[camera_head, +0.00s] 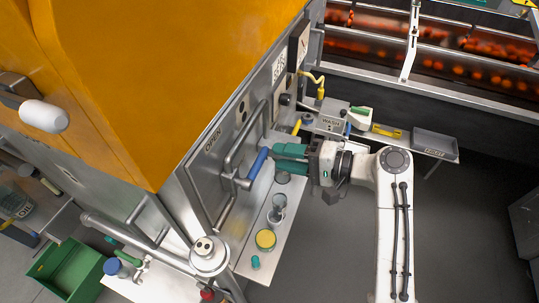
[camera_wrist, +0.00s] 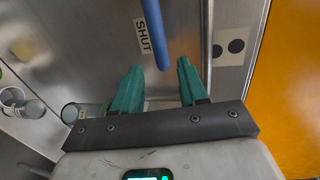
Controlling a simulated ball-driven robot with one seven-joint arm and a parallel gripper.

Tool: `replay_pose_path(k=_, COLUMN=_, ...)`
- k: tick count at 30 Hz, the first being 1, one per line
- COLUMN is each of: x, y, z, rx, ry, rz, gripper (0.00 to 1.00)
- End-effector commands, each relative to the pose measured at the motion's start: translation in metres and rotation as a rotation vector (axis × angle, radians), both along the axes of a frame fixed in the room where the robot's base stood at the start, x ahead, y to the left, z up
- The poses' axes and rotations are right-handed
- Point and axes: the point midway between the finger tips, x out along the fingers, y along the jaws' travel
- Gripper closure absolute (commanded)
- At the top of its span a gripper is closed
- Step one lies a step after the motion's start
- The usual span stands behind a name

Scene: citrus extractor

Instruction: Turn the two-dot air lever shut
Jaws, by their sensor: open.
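The blue-handled lever (camera_head: 257,163) sticks out from the steel panel of the machine. In the wrist view its blue handle (camera_wrist: 152,32) runs down from the top edge, and its end lies between my fingertips. A SHUT label (camera_wrist: 143,38) is just left of the handle, and a plate with two black dots (camera_wrist: 228,47) is to the right. In the head view an OPEN label (camera_head: 213,140) is on the panel, up and left of the lever. My gripper (camera_head: 275,156) has green fingers and is open, close beside the handle. Its fingertips (camera_wrist: 159,65) also show in the wrist view; contact cannot be told.
A bent steel pipe (camera_head: 240,130) runs along the panel near the lever. Glass jars (camera_head: 277,209) and a yellow-lidded jar (camera_head: 265,240) stand on the narrow shelf below. A WASH station (camera_head: 330,122) and a grey tray (camera_head: 435,144) are behind. Open floor lies right of the shelf.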

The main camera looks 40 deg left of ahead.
Motion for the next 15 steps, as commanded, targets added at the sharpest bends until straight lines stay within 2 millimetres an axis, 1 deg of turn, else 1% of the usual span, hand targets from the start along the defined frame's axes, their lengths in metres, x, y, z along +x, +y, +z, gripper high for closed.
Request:
replay_pose_path(k=1, x=0.004, y=-0.011, z=0.000, rx=0.001, ry=-0.001, rz=-0.004, gripper=0.57)
replay_pose_path(k=6, x=0.009, y=-0.035, z=0.006, rx=0.000, ry=0.000, rz=-0.003, gripper=0.57)
replay_pose_path(k=10, x=0.011, y=-0.045, z=0.008, rx=0.001, ry=0.001, rz=-0.001, gripper=0.57)
replay_pose_path(k=15, x=0.012, y=-0.049, z=0.010, rx=0.000, ry=0.001, rz=0.000, gripper=0.57)
